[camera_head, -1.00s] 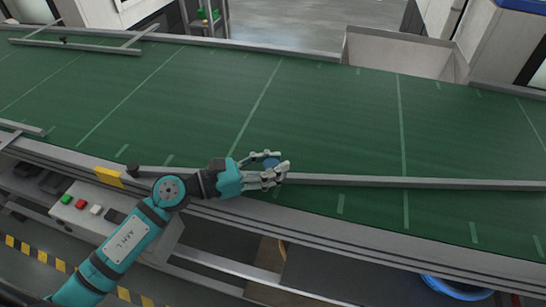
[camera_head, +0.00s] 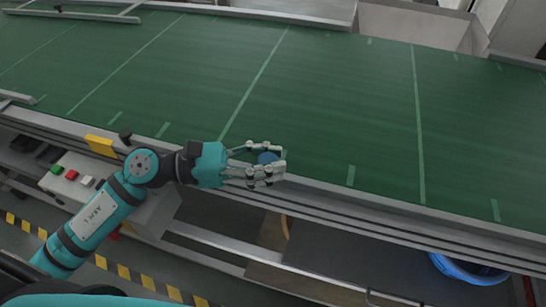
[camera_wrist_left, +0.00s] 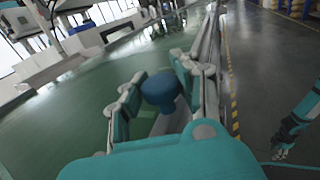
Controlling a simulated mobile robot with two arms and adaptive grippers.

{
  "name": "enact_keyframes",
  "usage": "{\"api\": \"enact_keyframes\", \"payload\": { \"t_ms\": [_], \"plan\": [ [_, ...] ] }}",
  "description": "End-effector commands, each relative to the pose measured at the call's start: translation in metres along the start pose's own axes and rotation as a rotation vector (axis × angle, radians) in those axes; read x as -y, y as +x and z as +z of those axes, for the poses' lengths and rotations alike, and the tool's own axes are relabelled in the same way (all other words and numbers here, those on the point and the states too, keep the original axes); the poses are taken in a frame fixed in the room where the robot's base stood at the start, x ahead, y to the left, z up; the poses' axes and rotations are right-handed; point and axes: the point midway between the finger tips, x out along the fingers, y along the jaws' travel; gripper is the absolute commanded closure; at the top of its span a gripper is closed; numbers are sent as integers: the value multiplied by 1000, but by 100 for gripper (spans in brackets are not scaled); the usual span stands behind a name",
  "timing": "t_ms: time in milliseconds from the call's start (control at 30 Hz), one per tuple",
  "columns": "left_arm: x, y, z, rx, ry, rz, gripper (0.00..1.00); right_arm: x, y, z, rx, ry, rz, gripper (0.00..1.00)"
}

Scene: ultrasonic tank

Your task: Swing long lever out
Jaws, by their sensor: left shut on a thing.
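The long lever is a thin grey bar; in the head view (camera_head: 400,208) it seems to lie along the belt's near edge, hard to tell from the edge rail. Its blue knob (camera_head: 267,157) sits between the fingers of my left gripper (camera_head: 270,165). The knob also shows in the left wrist view (camera_wrist_left: 160,90), with a finger on each side and a grey bar below it. My left gripper is shut on this knob. My right gripper (camera_wrist_left: 281,154) hangs low at the right of the wrist view, over the floor, too small to judge its fingers.
The green conveyor belt (camera_head: 330,110) is wide and clear. A control box with coloured buttons (camera_head: 72,175) stands below its near edge. A black knob (camera_head: 125,135) and a yellow block (camera_head: 101,145) sit on that edge. A blue tub (camera_head: 468,268) is at the lower right.

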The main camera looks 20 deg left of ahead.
Motion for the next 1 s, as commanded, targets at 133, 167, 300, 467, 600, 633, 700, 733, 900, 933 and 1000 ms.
{"api": "enact_keyframes", "payload": {
  "t_ms": [133,167,300,467,600,633,700,733,900,933,1000],
  "plan": [
    [3,0,-2,-4,-5,-8,56,0,0,2,3,0,0,60],
    [2,0,-2,-4,-5,-8,52,0,0,2,3,0,0,60],
    [2,0,-1,-3,-4,-7,43,1,0,2,3,0,-1,60],
    [2,0,-1,-2,-3,-6,43,1,0,2,3,0,-1,60],
    [2,0,-1,-1,-3,-6,43,0,0,1,1,0,0,60],
    [2,0,-1,-2,-4,-5,43,0,0,1,1,0,0,60],
    [2,-4,-2,-2,-5,-5,43,0,0,1,1,0,0,60],
    [2,-7,-2,-3,-4,-4,43,0,0,0,1,0,0,60],
    [2,-37,-3,-6,-8,-2,43,0,0,0,1,0,0,60],
    [2,-44,-3,-6,-9,-2,43,0,0,0,1,0,0,60],
    [2,-59,-3,-5,-8,-2,43,0,0,0,0,0,0,60]
  ]
}}
